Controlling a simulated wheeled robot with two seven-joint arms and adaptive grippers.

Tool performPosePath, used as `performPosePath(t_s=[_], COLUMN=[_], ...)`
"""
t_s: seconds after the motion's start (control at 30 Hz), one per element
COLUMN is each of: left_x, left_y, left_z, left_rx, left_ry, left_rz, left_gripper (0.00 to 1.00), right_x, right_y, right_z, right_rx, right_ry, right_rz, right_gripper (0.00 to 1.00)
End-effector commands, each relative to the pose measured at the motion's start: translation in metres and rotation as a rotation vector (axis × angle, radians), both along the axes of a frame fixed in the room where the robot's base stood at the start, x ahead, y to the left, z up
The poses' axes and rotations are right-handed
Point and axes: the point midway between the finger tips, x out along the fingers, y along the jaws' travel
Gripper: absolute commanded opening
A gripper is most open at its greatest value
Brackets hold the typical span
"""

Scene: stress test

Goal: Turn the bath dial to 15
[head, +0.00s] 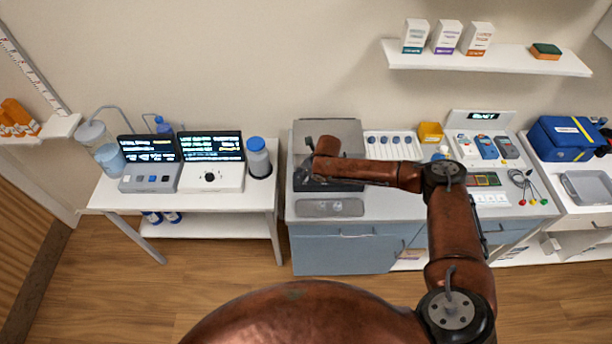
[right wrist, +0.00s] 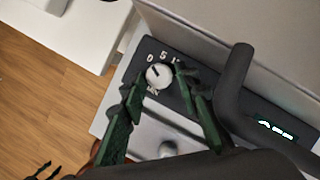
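The bath dial (right wrist: 158,75) is a small round white knob on a dark panel in the right wrist view. The marks 0 and 5 and part of a further number show around it, with small lettering below. A dark line on its face points roughly to the 0 side. My right gripper (right wrist: 160,82) is open, its green fingers on either side of the dial; I cannot tell whether they touch it. In the head view the bath (head: 338,130) is a grey metal box on the counter, its front partly hidden by my right arm. My left gripper is not in view.
A grey tray-like piece (head: 330,207) lies before the bath. A rack (head: 393,146) and a yellow box (head: 430,132) stand to its right. A white table (head: 200,203) with two display devices stands left, across a gap. A lit green display (right wrist: 277,130) is near the gripper.

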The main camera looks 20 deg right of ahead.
Motion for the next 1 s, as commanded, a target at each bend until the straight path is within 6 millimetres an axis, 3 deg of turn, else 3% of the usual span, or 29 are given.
performPosePath(t_s=[0.1,0.53,1.0], left_x=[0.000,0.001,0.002], left_y=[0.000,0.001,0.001], left_z=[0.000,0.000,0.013], left_rx=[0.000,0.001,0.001], left_ry=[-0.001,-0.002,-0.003], left_rz=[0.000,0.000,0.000], left_gripper=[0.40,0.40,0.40], right_x=[0.000,0.000,-0.001], right_y=[0.000,0.000,0.002], right_z=[0.000,0.001,0.003], right_rx=[0.000,0.000,0.001], right_ry=[0.000,0.000,-0.001], right_rz=[0.000,-0.001,-0.112], right_gripper=[0.29,0.00,0.00])
